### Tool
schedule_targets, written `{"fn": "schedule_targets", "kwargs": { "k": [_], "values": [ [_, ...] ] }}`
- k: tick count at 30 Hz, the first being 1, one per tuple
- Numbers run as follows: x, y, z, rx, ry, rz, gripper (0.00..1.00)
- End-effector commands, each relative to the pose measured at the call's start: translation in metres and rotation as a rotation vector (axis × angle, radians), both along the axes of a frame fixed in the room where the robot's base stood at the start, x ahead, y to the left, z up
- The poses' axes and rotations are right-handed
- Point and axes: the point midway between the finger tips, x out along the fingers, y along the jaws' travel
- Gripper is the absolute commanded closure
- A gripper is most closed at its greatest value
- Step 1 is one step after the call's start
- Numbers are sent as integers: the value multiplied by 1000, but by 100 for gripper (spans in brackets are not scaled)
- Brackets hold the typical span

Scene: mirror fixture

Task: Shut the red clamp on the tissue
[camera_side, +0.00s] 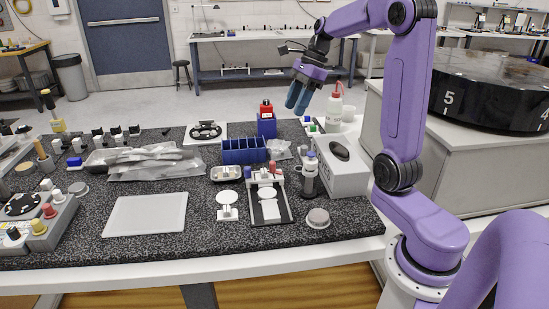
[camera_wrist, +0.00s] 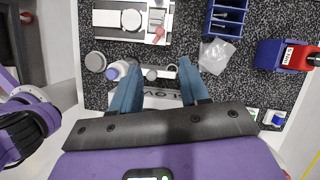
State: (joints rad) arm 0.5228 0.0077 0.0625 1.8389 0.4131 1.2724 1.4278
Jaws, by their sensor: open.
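The mirror fixture (camera_side: 287,213) stands near the front of the speckled worktop, a dark-edged plate with a white disc and a white rectangle on it. A small red clamp part (camera_side: 272,167) shows at its back end; it also shows as a slanted red lever in the wrist view (camera_wrist: 158,36). I cannot tell which white piece is the tissue. My gripper (camera_side: 298,97) is open and empty, high above the worktop and behind the fixture. In the wrist view my fingertips (camera_wrist: 159,73) are apart, with the red lever beyond them.
A blue divided bin (camera_side: 243,153) and a blue block with a red top (camera_side: 267,126) are behind. A pale tray (camera_side: 145,214) lies left. The air around my gripper is free.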

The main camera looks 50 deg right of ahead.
Motion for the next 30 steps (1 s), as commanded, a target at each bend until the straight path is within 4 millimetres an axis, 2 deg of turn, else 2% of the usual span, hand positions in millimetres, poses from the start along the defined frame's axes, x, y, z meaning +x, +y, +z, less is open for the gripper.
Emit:
{"fn": "schedule_targets", "kwargs": {
  "k": [5,24,30],
  "values": [
    [4,9,-22,2,4,4,55],
    [25,48,-131,1,5,7,55],
    [30,55,-150,0,1,6,55]
  ]
}}
